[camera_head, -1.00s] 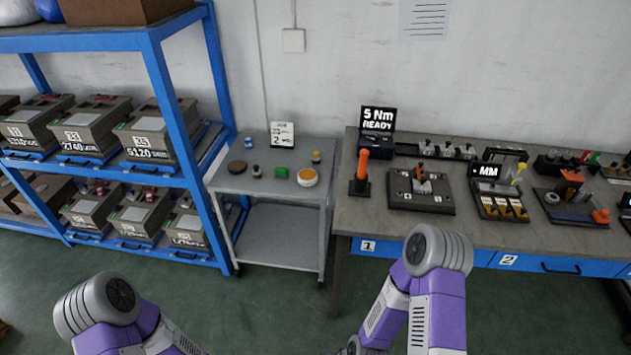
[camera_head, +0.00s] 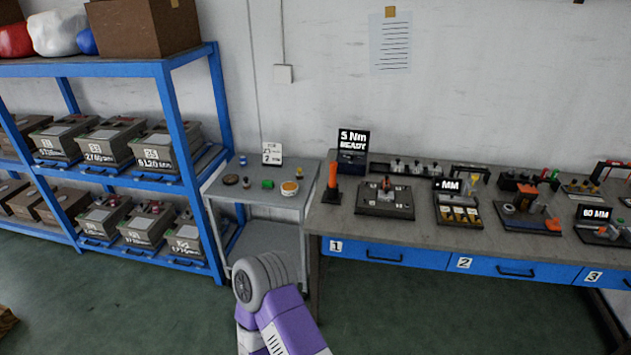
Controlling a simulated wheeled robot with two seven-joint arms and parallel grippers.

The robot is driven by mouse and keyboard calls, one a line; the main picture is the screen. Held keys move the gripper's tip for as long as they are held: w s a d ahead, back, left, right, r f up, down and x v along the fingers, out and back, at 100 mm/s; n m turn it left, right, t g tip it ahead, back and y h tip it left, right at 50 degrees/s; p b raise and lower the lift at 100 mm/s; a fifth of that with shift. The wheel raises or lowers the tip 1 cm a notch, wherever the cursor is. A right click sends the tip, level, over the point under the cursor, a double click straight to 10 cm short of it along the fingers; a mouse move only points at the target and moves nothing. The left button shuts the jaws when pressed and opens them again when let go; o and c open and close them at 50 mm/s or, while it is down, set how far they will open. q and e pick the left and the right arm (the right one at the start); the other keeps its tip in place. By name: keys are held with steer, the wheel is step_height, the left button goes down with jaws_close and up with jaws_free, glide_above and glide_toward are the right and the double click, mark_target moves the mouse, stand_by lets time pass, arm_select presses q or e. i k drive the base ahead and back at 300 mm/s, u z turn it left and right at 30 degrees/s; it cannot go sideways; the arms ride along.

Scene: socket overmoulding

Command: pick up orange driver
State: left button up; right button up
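The orange driver (camera_head: 333,175) stands upright in a dark holder (camera_head: 331,193) at the left end of the workbench, just in front of the black "5 Nm READY" display (camera_head: 353,143). Nothing touches or covers it. One purple and grey arm link of mine shows at the bottom centre, in front of the bench and well apart from the driver. Neither gripper is in the picture, so their state is hidden.
The workbench (camera_head: 340,222) also carries a fixture plate (camera_head: 384,200) right of the driver and several more fixtures. A grey cart (camera_head: 230,196) with small items stands left of the bench. A blue shelf (camera_head: 190,182) with bins is farther left. The green floor ahead is open.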

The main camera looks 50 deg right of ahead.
mark_target(333, 164)
steer(key=z, duration=0.15)
steer(key=i, duration=1.75)
steer(key=z, duration=1.55)
steer(key=i, duration=0.95)
steer(key=z, duration=0.95)
